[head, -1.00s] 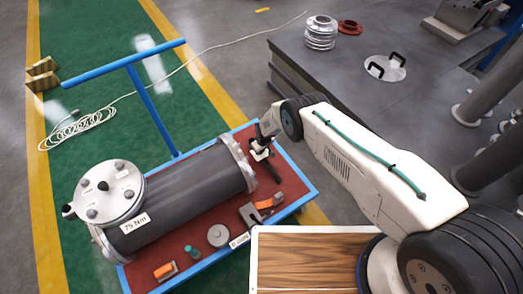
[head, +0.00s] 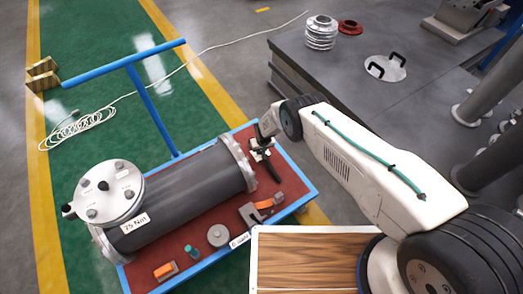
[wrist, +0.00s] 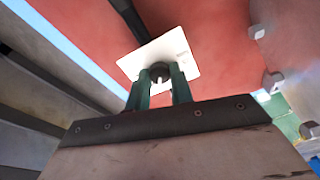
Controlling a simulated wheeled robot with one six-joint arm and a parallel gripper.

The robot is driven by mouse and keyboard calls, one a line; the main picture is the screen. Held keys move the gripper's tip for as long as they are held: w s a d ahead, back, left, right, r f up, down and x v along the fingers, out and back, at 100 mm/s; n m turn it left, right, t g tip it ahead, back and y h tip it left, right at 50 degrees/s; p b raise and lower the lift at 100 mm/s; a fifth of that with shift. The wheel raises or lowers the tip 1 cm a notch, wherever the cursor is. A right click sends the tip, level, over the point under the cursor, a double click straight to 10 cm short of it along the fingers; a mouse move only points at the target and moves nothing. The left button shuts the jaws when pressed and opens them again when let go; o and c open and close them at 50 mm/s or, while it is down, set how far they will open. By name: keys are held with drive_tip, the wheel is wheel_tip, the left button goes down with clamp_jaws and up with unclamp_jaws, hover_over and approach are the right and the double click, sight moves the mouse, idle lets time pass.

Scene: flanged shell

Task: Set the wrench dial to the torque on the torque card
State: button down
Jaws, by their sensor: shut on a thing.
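My gripper (wrist: 161,78) has two green fingers closed on the small dark round dial (wrist: 160,70) of the wrench. A white square plate (wrist: 185,52) with a small pale mark lies around the dial. The wrench's black handle (wrist: 127,16) runs away from the plate; it also shows in the head view (head: 271,170) on the red trolley top. The dial's scale cannot be read. The torque card (head: 134,223), a white label on the dark cylindrical shell (head: 180,195), seems to read 75 Nm.
The blue-edged trolley (head: 297,207) also carries orange-and-grey tools (head: 262,207), a grey disc (head: 218,235) and a small green-topped item (head: 192,251). The flanged shell lies close to the left of my gripper. A grey bench (head: 340,85) stands behind my arm.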

drive_tip(key=c, duration=1.2)
unclamp_jaws()
drive_tip(key=shift+r, duration=0.1)
wheel_tip(320, 180, up, 8)
drive_tip(key=s, duration=0.1)
drive_tip(key=shift+d+f, duration=0.25)
drive_tip(key=shift+d, duration=0.1)
